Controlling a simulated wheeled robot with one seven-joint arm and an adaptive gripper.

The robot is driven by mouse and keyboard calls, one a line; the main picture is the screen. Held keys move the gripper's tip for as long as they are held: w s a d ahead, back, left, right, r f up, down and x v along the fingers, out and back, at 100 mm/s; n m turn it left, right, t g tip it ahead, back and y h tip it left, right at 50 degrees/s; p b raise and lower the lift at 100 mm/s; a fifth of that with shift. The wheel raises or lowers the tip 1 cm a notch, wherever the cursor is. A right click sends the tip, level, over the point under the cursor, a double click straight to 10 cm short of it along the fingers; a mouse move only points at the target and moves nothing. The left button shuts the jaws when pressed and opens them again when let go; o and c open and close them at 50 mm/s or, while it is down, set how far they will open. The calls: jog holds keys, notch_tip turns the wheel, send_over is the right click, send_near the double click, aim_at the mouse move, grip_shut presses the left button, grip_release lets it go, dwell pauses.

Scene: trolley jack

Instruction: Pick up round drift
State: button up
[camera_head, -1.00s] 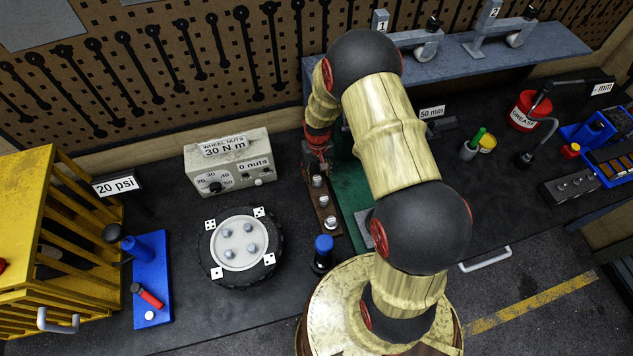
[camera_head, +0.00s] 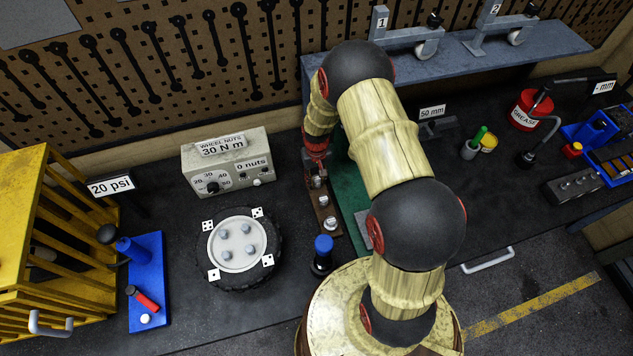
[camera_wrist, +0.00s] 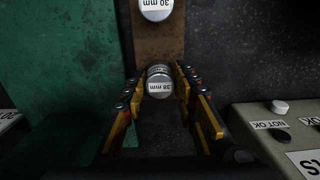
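Several short cylindrical pieces with pale, labelled tops stand in a row on a brown strip (camera_head: 333,229); I cannot tell for sure which is the round drift. In the wrist view, one silver piece (camera_wrist: 159,82), whose upside-down label seems to read 38 mm, stands between my gripper's fingers. Another piece (camera_wrist: 156,9), labelled 30 mm, stands beyond the fingertips. My gripper (camera_wrist: 157,75) is open, with its yellow fingers on both sides of the nearer piece and narrow gaps showing. In the head view, my gripper (camera_head: 316,166) is over the strip's far end, its fingertips hard to make out.
A green mat (camera_head: 351,190) lies right of the strip, partly behind my arm. The grey wheel nuts box (camera_head: 228,163) stands to the left. A wheel (camera_head: 240,280) and a blue-capped bottle (camera_head: 323,254) are nearer. A grey shelf (camera_head: 540,45) stands behind.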

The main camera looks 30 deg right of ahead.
jog(key=c, duration=0.6)
grip_shut()
